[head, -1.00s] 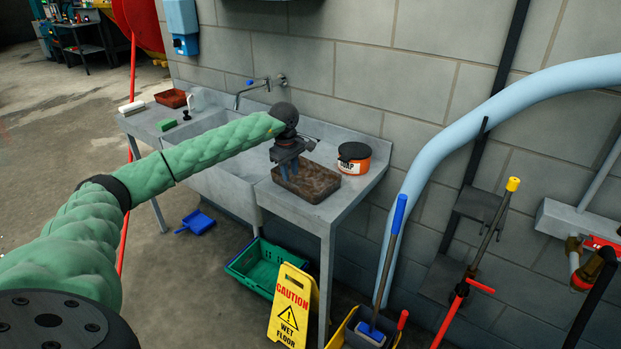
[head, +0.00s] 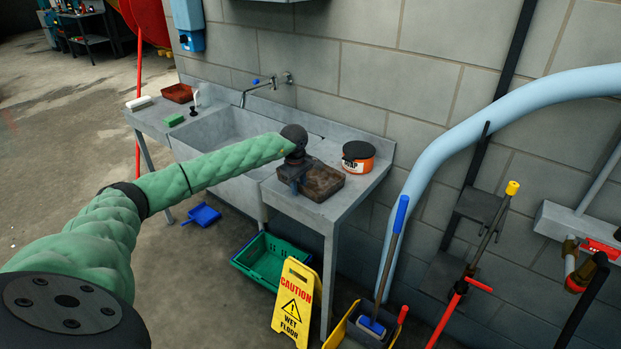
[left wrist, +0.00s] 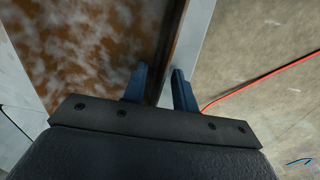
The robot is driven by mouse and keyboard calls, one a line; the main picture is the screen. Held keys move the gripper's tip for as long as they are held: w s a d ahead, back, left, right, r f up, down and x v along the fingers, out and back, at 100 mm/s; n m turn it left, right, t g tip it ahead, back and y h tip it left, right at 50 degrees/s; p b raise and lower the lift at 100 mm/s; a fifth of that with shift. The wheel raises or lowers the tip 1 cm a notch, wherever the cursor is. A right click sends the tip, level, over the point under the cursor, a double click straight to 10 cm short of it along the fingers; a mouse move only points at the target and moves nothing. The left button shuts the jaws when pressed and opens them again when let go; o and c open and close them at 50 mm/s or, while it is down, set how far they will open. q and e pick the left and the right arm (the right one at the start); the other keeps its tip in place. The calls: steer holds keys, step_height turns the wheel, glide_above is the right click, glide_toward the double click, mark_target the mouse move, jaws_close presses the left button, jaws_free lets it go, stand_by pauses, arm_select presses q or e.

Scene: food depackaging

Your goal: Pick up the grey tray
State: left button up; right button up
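The tray (head: 325,184) is a shallow rectangular pan, its inside stained brown, lying on the right-hand counter of the sink unit. My left gripper (head: 294,185) points down at the tray's left side in the head view. In the left wrist view the mottled brown and whitish tray inside (left wrist: 95,45) fills the upper left. The fingers of my left gripper (left wrist: 158,88) are apart, one over the tray's inside and one beyond its rim. The rim lies between them; I cannot tell whether they touch it. My right gripper is not in view.
An orange tub with a dark lid (head: 358,158) stands just behind the tray. The sink basin (head: 215,150) is to the left, with a reddish-brown tray (head: 178,93) beyond it. A green crate (head: 268,262) and a yellow wet-floor sign (head: 294,305) stand below.

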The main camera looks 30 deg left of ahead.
arm_select(q)
steer(key=shift+f, duration=0.2)
jaws_close()
steer(key=shift+r, duration=0.1)
